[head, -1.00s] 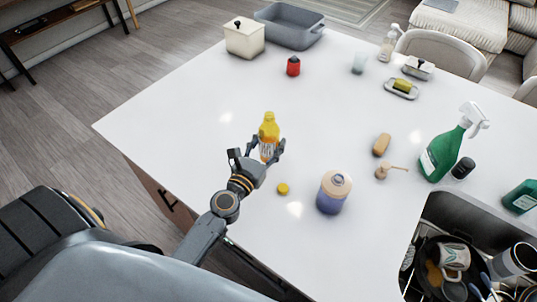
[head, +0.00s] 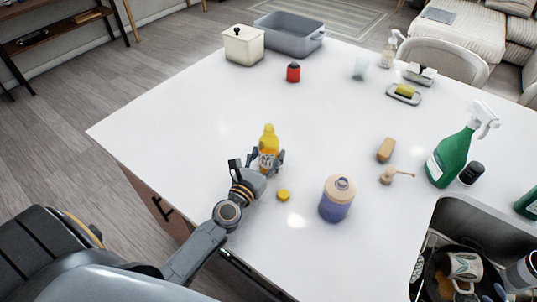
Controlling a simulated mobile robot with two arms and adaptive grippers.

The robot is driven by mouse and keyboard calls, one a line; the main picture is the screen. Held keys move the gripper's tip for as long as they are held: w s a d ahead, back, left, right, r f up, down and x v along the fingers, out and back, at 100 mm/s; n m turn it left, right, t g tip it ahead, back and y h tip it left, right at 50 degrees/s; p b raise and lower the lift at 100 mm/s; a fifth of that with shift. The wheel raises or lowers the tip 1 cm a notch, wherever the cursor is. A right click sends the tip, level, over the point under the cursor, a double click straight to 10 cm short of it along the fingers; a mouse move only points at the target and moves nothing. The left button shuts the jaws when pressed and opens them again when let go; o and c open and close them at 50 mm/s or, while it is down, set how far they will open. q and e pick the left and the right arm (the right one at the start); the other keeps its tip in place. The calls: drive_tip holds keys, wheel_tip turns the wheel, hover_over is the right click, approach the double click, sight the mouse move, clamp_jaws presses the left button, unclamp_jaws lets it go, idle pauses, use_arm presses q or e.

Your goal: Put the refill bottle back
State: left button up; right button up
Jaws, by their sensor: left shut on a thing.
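A yellow-orange bottle (head: 269,138), which looks like the refill bottle, stands upright near the left side of the white island counter (head: 215,130). My left gripper (head: 268,158) is shut on its lower part, and the fingers hide its base. I cannot tell whether the base touches the counter. A small yellow cap (head: 283,195) lies on the counter just in front of the bottle. A purple-blue bottle with a beige top (head: 337,198) stands to the right of the cap. My right gripper is not in view.
A cream canister (head: 243,45), grey basin (head: 290,35) and red container (head: 293,72) stand toward the back. The counter behind the held bottle is clear.

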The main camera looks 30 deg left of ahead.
use_arm(q)
drive_tip(key=o, duration=1.3)
drive_tip(key=shift+f, duration=0.1)
drive_tip(key=shift+r, duration=0.25)
drive_tip(key=s+b, duration=0.1)
drive_tip(key=s, duration=0.2)
drive_tip(key=s+b, duration=0.1)
drive_tip(key=s, duration=0.3)
drive_tip(key=s+b, duration=0.1)
drive_tip(key=s, duration=0.3)
drive_tip(key=shift+d+f+b, duration=0.1)
drive_tip(key=shift+f+b, duration=0.15)
drive_tip(key=shift+b, duration=0.1)
drive_tip(key=shift+s+r, duration=0.15)
drive_tip(key=shift+s, duration=0.35)
